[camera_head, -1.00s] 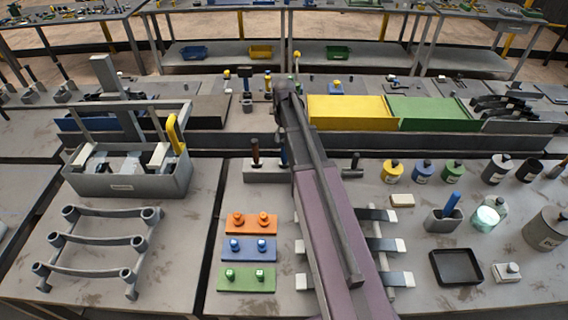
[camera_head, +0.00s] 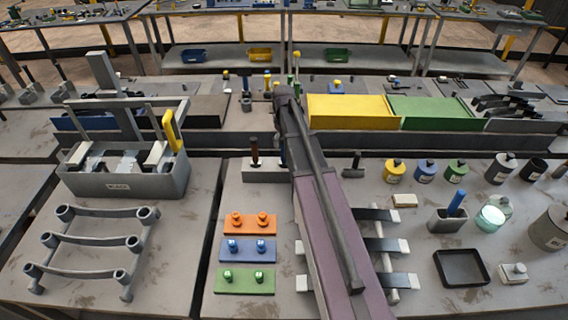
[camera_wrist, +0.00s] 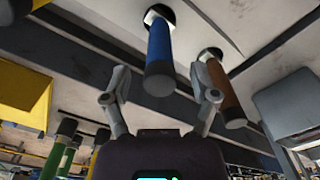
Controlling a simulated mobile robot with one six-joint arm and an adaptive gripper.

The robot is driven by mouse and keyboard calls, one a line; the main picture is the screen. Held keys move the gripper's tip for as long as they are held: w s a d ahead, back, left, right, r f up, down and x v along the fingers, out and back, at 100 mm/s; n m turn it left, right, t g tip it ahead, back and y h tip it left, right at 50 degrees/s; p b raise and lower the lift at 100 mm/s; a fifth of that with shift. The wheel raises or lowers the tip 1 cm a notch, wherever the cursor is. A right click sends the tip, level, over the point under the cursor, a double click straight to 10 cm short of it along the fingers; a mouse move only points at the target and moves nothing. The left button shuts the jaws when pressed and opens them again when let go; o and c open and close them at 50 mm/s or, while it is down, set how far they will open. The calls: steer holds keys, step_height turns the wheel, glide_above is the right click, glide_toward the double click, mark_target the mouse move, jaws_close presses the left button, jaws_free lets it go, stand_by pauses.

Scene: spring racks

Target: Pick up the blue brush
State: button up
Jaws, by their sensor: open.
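In the wrist view a blue handle (camera_wrist: 160,45) hangs into the picture from a round hole, its end lying between my fingertips in the picture. My gripper (camera_wrist: 161,82) is open and its fingers stand apart on either side of the handle's end; I cannot tell the depth gap. A brown handle (camera_wrist: 226,92) is close to the right finger. In the head view a blue-handled tool (camera_head: 283,152) is mostly hidden by my arm, in a pale block (camera_head: 262,174) beside a brown-handled one (camera_head: 255,150). Another blue handle (camera_head: 457,198) stands in a grey holder (camera_head: 443,221). My gripper is hidden there.
Orange (camera_head: 250,227), blue (camera_head: 247,250) and green (camera_head: 245,281) peg plates lie left of my arm. A grey toolbox (camera_head: 120,180) is further left. Yellow (camera_head: 350,112) and green (camera_head: 433,112) boxes stand behind. Several jars and a black tray (camera_head: 461,268) are at right.

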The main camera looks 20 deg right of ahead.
steer(key=shift+f+b, duration=0.65)
steer(key=shift+f, duration=0.3)
jaws_close()
